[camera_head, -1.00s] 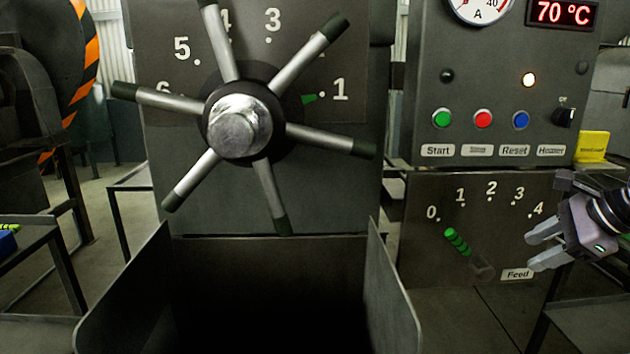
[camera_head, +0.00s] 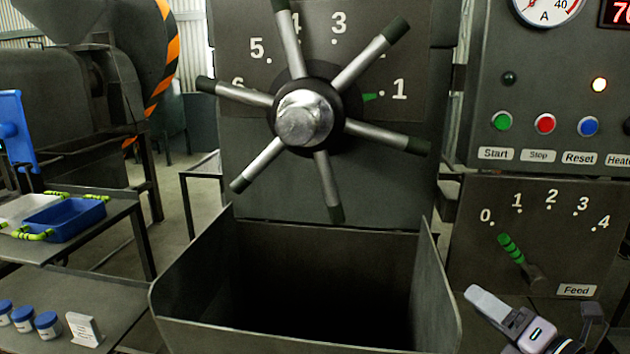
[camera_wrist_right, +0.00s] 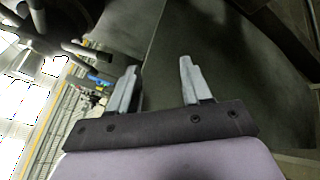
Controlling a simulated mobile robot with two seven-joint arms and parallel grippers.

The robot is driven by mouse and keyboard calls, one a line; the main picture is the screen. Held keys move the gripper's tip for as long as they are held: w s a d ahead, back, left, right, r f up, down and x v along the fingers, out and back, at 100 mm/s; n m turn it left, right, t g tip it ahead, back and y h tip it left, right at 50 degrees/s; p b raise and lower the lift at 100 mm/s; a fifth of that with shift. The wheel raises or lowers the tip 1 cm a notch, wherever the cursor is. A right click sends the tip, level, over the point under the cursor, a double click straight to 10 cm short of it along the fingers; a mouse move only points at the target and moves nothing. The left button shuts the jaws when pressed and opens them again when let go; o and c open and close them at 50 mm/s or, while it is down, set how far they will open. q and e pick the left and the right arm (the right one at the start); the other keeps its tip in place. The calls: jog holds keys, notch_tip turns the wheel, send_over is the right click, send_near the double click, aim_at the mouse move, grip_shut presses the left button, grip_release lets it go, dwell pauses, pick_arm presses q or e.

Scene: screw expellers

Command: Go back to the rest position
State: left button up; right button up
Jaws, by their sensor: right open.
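My right gripper (camera_head: 486,302) is at the lower right of the head view, below the feed panel and beside the right wall of the dark chute. In the right wrist view its two grey fingers (camera_wrist_right: 156,88) are spread apart with nothing between them. The green-gripped feed lever (camera_head: 511,249) is above it and apart from it, pointing up and left near the 0 mark. My left gripper is in neither view.
The open chute (camera_head: 432,290) fills the lower middle. The spoked handwheel (camera_head: 304,118) stands above it. A control panel (camera_head: 550,90) is on the right. At left, a table holds a blue tray (camera_head: 68,218), and a lower shelf holds blue-lidded jars (camera_head: 47,324).

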jog(key=s+f+m+g+h, duration=0.4)
jog(key=s+f+m+h, duration=0.65)
jog(key=m, duration=0.85)
jog(key=s+a+f+m+g+y, duration=0.2)
jog(key=s+a+f+m+g, duration=0.25)
jog(key=s, duration=0.35)
jog(key=s+a+f+m+g+y, duration=0.3)
jog(key=s+a+f+m+g, duration=0.15)
jog(key=s, duration=0.35)
jog(key=w+a+f+t+y+p, duration=0.1)
jog(key=w+f+t+p, duration=0.1)
jog(key=w+f+t, duration=0.4)
jog(key=shift+w+a+f+t+p, duration=0.25)
jog(key=shift+w+a+t+p, duration=0.1)
jog(key=shift+w+t+p, duration=0.05)
